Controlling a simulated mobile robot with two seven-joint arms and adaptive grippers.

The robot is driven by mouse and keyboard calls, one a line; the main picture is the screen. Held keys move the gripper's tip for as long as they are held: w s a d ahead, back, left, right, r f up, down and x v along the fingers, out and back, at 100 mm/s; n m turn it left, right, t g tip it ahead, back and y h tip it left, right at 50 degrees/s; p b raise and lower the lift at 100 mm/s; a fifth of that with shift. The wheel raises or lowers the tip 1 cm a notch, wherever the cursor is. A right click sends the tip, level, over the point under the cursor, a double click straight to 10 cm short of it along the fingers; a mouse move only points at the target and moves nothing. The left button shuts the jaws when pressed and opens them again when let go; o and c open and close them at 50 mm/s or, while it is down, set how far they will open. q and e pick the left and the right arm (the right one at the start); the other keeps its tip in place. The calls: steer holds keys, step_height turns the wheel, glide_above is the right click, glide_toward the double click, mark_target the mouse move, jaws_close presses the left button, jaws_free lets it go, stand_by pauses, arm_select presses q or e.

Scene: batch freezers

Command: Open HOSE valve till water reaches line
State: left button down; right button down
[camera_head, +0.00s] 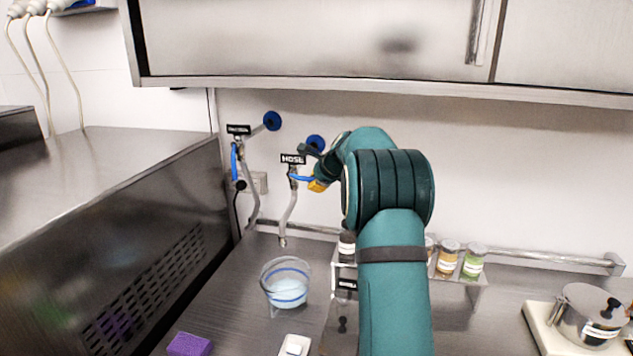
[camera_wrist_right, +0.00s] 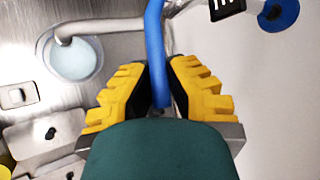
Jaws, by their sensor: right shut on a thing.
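My right gripper (camera_head: 318,185) is shut on the end of this lever. In the right wrist view the blue lever (camera_wrist_right: 155,45) runs between the yellow fingers (camera_wrist_right: 160,98). A bent grey spout (camera_head: 287,220) hangs from the valve over a clear bowl (camera_head: 285,267). The bowl holds pale blue water (camera_head: 287,287) and has a blue line around it. I cannot tell the exact gap between water and line. My left gripper is not in view.
A second labelled valve (camera_head: 238,130) with a downward blue lever (camera_head: 234,162) is left of the HOSE valve. A purple sponge (camera_head: 189,345), a rack with jars (camera_head: 447,258) and a steel pot (camera_head: 590,313) stand on the counter. A cabinet (camera_head: 320,40) overhangs above.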

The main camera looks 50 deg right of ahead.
steer(key=shift+r, duration=0.15)
steer(key=c, duration=1)
jaws_free()
steer(key=shift+w, duration=0.1)
steer(key=shift+o, duration=0.3)
steer(key=v, duration=1.2)
